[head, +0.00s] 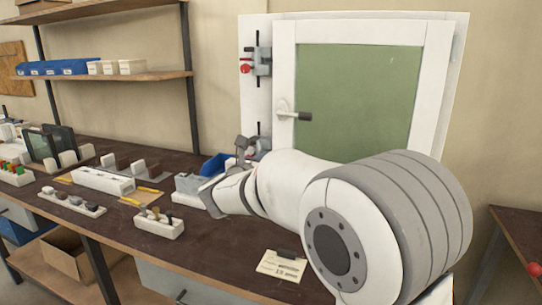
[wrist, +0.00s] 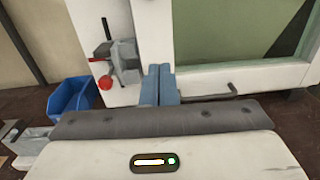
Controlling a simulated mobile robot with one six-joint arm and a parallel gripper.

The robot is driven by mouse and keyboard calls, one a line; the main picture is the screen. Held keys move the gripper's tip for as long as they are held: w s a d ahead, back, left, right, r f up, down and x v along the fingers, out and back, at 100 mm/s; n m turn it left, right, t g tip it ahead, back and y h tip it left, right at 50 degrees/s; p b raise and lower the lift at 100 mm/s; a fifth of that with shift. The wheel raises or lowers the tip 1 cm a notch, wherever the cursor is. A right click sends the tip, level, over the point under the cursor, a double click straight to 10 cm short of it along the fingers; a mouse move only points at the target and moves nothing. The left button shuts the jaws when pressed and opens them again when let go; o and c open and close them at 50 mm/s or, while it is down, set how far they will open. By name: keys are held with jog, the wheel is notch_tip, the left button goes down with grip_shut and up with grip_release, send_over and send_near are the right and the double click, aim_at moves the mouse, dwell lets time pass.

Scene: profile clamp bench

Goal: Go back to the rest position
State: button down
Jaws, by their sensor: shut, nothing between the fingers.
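My gripper (wrist: 160,84) shows in the wrist view with its two blue-grey fingers pressed together and nothing between them. It points at the white window frame (wrist: 203,83), near a grey clamp with a red knob (wrist: 125,62) on the frame's left side. In the head view my arm reaches across the bench toward the lower left of the window frame (head: 284,85), and the fingers are largely hidden behind my wrist. An upper clamp with a red knob (head: 261,65) and a lower clamp (head: 259,147) sit on the frame's left edge. A handle (head: 296,114) sits between them.
The dark bench top (head: 205,250) holds white blocks and holders (head: 102,180) on the left and a card (head: 281,265) at the front. A blue bin (wrist: 74,98) stands left of my gripper. Shelves with blue bins (head: 62,68) hang at the back left.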

jog(key=s+r+n+g+y+p, duration=0.25)
jog(key=s+n+y+p, duration=0.6)
jog(key=n, duration=1.45)
jog(key=s+d+f+n+g+p, duration=0.1)
jog(key=s+d+f+n+g, duration=0.2)
jog(key=s+n, duration=0.3)
jog(key=s+d+f+n+g+p, duration=0.1)
jog(key=s+d+f+n+g, duration=0.2)
jog(key=s+d+n, duration=0.3)
jog(key=s+d+f+n+g+p, duration=0.1)
jog(key=s+d+f+n+g, duration=0.2)
jog(key=s, duration=1.1)
jog(key=d+n+g, duration=0.1)
jog(key=n+g, duration=0.1)
jog(key=n, duration=0.1)
jog(key=shift+s+d+f+h+p, duration=0.15)
jog(key=shift+s+h+p, duration=0.05)
jog(key=shift+h+p, duration=0.15)
